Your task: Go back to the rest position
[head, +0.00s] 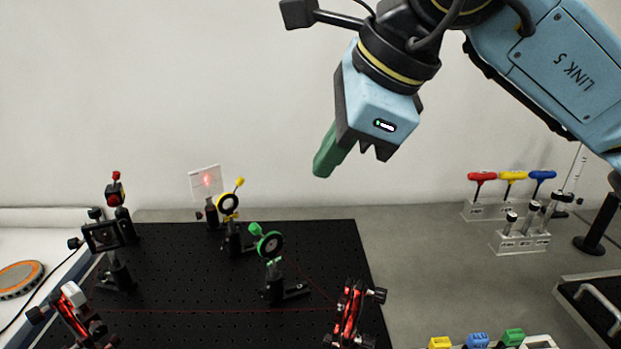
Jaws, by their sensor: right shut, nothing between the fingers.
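My right gripper (325,164) hangs in the upper middle of the head view, well above the optics board. Its green fingers point down and to the left. The fingers are shut with nothing between them. The gripper touches nothing. My left gripper is not in view.
The black optics board (215,285) carries several mounts, including a yellow-ringed mount (228,205) and a green-ringed mount (268,245). A card (205,182) shows a red spot. Colored-handle drivers (512,177) stand at the right. The grey bench between (420,255) is clear.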

